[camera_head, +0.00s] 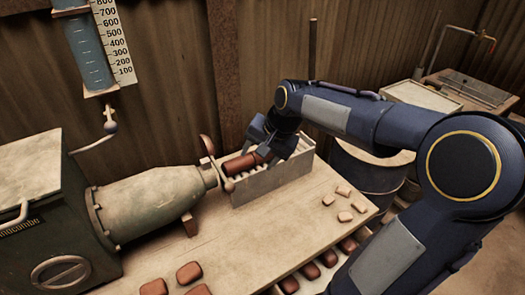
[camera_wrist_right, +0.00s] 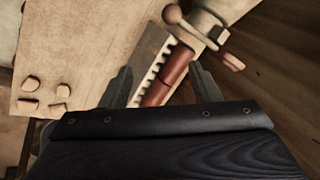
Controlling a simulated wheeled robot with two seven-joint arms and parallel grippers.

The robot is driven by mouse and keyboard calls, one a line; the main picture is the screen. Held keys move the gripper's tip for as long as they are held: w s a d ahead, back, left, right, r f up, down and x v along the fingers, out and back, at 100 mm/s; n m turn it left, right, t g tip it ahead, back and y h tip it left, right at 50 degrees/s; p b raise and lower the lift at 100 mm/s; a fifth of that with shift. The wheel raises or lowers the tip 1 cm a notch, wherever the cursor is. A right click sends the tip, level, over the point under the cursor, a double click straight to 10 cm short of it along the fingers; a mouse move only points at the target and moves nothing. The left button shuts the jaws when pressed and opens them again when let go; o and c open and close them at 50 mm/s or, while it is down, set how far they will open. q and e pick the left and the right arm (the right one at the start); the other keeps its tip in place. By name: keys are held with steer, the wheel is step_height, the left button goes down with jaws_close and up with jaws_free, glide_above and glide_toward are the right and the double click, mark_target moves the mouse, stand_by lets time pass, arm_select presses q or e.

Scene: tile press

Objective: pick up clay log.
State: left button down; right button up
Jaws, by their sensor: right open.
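The reddish-brown clay log (camera_head: 239,164) lies on the toothed rack (camera_head: 272,182) in front of the extruder's mouth. In the right wrist view the log (camera_wrist_right: 176,66) runs slantwise along the rack's teeth, with a seam across it. My right gripper (camera_head: 269,146) is open, with its fingers around the log's end away from the extruder. In the right wrist view its fingers (camera_wrist_right: 162,88) stand on either side of the log. The black gripper body hides the log's near end, and I cannot tell whether the fingers touch it. My left gripper is not in view.
The extruder (camera_head: 150,205) stands at the left of the wooden table (camera_head: 255,243). Several red tiles (camera_head: 188,272) lie at the front and several pale pieces (camera_head: 345,216) at the right. A dark barrel (camera_head: 365,178) stands beyond the table's right edge. The table's middle is clear.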

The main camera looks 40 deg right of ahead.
steer(key=w+d+f+m+g+h, duration=0.1)
steer(key=w+d+f+m, duration=0.3)
steer(key=w+d, duration=0.2)
steer(key=w+d+f+m+h, duration=0.1)
steer(key=w+d+f+m, duration=0.25)
steer(key=w+d, duration=0.3)
steer(key=x, duration=0.2)
steer(key=p+x, duration=0.1)
steer(key=x, duration=0.2)
steer(key=s+x, duration=0.1)
steer(key=x, duration=0.2)
steer(key=shift+d+p, duration=0.25)
steer(key=shift+p, duration=0.1)
steer(key=c, duration=0.9)
steer(key=shift+c, duration=0.8)
steer(key=shift+r, duration=0.15)
